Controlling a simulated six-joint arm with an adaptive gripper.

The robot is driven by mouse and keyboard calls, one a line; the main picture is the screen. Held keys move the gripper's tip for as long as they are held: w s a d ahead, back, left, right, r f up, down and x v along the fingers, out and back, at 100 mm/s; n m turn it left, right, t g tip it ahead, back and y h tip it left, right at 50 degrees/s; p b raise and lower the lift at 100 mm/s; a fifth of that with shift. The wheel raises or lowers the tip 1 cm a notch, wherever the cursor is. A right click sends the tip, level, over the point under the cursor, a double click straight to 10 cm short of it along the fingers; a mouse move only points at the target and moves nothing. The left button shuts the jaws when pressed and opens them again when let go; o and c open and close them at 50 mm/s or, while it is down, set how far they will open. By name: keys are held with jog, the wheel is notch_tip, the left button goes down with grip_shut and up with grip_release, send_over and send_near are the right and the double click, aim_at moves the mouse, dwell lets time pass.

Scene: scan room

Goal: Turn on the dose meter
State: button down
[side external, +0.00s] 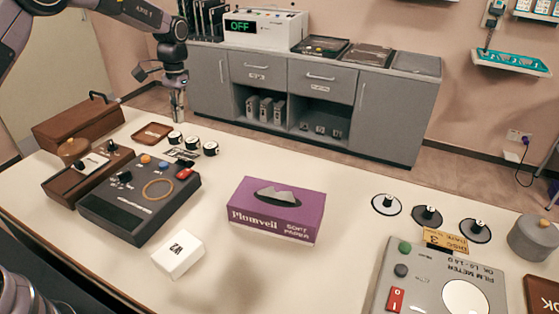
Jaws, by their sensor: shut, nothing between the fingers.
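No label I can read says dose meter. A dark box (140,208) at the left of the table has knobs, an orange ring and a red switch (184,174) on its top. A grey device marked "FILM METER" (458,268) stands at the right front, with a green knob and a red rocker (395,299) marked with 0 and I. A white device (265,28) on the back cabinet shows "OFF" in green. My gripper (179,116) points down, shut and empty, above the far left table edge, behind the small black-and-white pots (192,143).
A purple tissue box (275,210) stands mid-table, with a white block marked W2 (178,253) in front. A brown case (78,124), a brown tray (152,133) and a brown box (85,172) crowd the left. Three knobbed discs (428,215) lie at the right.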

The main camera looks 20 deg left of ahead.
aim_at(182, 175)
jog(key=shift+s, duration=0.65)
jog(key=f, duration=0.4)
jog(key=s+f, duration=0.1)
jog(key=f, duration=0.4)
jog(key=s+f, duration=0.1)
jog(key=f, duration=0.3)
jog(key=shift+f, duration=0.4)
jog(key=shift+s+f, duration=0.1)
jog(key=shift+f, duration=0.25)
